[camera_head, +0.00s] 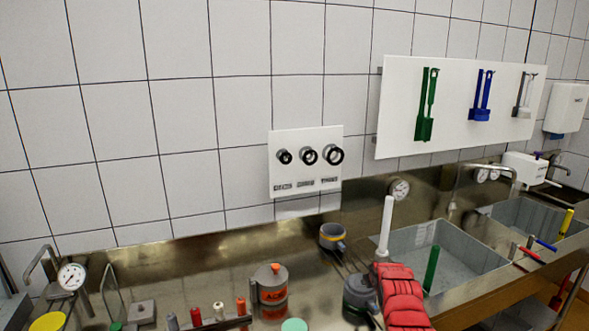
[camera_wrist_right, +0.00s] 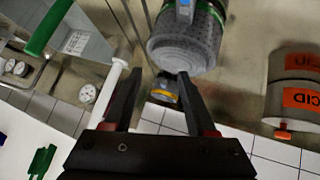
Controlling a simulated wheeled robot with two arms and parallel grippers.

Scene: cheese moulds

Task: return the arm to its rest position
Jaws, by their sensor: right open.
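My right arm, in a red cover (camera_head: 402,296), reaches in from the bottom of the head view over the steel counter. In the wrist view my right gripper (camera_wrist_right: 158,80) is open, its two dark fingers apart with nothing clamped between them. A grey perforated cylinder (camera_wrist_right: 186,42) with a blue part lies beyond the fingertips; I cannot tell its exact distance. A small grey and yellow cup (camera_wrist_right: 165,90) shows between the fingers, farther off; it also stands near the wall in the head view (camera_head: 332,237). My left gripper is not in view.
A grey jug with an orange label (camera_head: 270,290) stands to the left. Small bottles and a dial gauge (camera_head: 71,277) are farther left.

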